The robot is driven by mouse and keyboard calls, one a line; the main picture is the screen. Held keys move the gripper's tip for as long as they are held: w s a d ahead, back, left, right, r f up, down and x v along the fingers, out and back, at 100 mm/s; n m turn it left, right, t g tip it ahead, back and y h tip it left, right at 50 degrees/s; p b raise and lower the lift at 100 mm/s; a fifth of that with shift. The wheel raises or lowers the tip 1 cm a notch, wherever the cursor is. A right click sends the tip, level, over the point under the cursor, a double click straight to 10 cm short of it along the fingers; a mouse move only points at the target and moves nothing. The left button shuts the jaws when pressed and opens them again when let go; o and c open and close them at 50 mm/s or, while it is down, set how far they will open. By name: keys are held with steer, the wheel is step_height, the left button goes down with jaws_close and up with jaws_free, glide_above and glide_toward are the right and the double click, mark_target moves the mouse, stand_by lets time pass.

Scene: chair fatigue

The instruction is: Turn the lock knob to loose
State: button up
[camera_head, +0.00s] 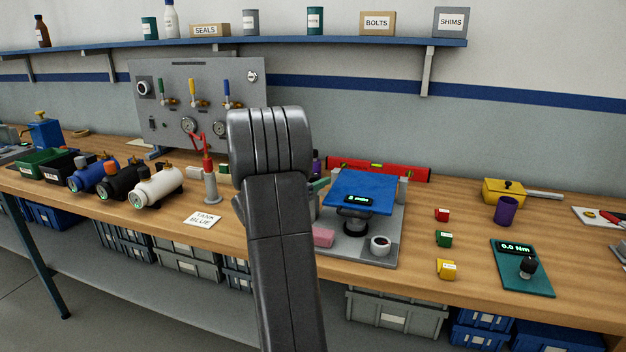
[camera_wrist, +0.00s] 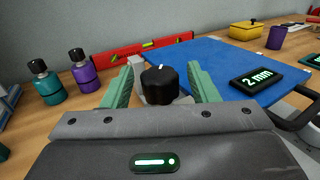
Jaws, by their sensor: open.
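The black lock knob (camera_wrist: 159,86) stands upright in the wrist view, with a small white mark on its top. My gripper (camera_wrist: 162,66) is open, with one green finger to the left of the knob and one to the right. Gaps show on both sides, and I cannot tell whether either finger touches it. In the head view my own arm hides the knob. The test rig there has a blue seat plate (camera_head: 362,188) and a small display (camera_head: 357,200). In the wrist view the blue plate (camera_wrist: 235,72) lies to the right, with a display (camera_wrist: 257,80) reading 2 mm.
A red level (camera_head: 385,171) lies behind the rig. A teal bottle (camera_wrist: 45,82) and a purple bottle (camera_wrist: 82,72) stand to the left in the wrist view. A torque tester (camera_head: 522,265) lies right.

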steer(key=c, duration=1)
